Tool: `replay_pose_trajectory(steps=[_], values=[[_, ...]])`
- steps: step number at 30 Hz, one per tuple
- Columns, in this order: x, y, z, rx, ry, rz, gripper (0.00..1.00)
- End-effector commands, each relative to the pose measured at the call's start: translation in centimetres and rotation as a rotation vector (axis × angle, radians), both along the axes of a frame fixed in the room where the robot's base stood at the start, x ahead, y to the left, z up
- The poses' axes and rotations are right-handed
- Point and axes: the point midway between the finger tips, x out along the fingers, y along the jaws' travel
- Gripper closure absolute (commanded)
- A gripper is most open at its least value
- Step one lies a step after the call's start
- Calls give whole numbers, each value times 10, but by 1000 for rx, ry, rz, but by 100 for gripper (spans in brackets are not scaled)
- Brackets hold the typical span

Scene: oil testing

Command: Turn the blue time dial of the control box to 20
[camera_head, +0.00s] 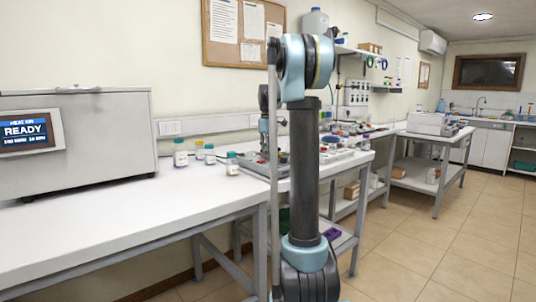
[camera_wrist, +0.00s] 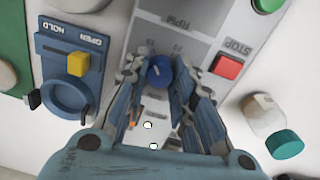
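In the wrist view, the blue time dial (camera_wrist: 160,72) sits on the grey panel of the control box (camera_wrist: 190,22). My gripper (camera_wrist: 160,76) is over the panel, with one finger on each side of the dial. The fingers are very close to the dial, but I cannot tell whether they touch it. In the head view, my arm hides the gripper and the dial.
In the wrist view, a red STOP button (camera_wrist: 228,65) is right of the dial and a blue HOLD/OPEN fixture with a yellow lever (camera_wrist: 78,64) is left. In the head view, a READY machine (camera_head: 100,130) stands at left.

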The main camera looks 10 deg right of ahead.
Motion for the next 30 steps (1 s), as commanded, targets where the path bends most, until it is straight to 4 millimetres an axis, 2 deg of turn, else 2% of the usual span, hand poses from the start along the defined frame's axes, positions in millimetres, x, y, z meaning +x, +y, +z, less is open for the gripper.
replay_pose_trajectory(steps=[14,20,30], values=[[0,0,0,-1,-1,-58,100],[1,0,0,-1,0,-184,100],[1,-1,0,-1,-1,-498,100]])
